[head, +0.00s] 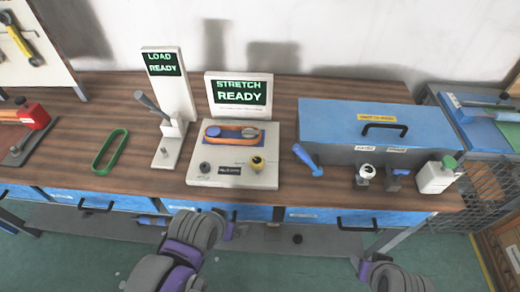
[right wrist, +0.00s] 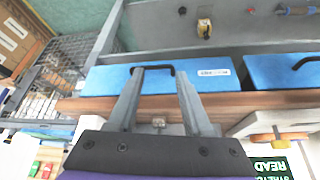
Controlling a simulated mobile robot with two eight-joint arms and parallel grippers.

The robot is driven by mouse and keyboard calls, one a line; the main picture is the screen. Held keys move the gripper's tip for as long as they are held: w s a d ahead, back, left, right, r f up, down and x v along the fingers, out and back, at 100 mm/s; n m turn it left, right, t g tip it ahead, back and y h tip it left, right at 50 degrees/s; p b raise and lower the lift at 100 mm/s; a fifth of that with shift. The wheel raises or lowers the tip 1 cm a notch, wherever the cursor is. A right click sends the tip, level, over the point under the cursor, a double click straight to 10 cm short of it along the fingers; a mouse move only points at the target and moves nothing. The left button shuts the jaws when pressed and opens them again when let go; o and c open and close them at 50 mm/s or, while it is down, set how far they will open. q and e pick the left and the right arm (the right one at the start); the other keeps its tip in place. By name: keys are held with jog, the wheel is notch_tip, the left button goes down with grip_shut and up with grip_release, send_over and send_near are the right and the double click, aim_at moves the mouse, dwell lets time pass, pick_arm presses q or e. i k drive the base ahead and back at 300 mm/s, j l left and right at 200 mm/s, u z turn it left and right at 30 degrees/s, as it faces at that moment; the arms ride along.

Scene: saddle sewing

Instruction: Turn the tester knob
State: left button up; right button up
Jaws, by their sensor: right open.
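The stretch tester (head: 232,172) is a pale box on the bench with a screen (head: 239,93) reading "STRETCH READY". An orange belt (head: 230,132) lies around two rollers on its top. A yellow-and-black knob (head: 257,163) sits at its front right and a dark round knob (head: 205,167) at its front left. My right gripper (right wrist: 160,74) is open and empty in the right wrist view, before the blue drawer fronts and apart from the tester. Part of the tester and its screen show there at lower right.
The load tester (head: 171,145) with a lever stands left of the stretch tester, and a green belt (head: 110,152) lies on the bench. A blue toolbox (head: 345,120), a blue-handled tool (head: 306,157) and a white bottle (head: 436,178) are at the right. Drawer handles (head: 357,224) stick out in front.

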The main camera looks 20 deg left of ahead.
aim_at(256, 161)
jog(key=j+u, duration=0.45)
jog(key=i+j+u, duration=0.1)
jog(key=j+u, duration=0.35)
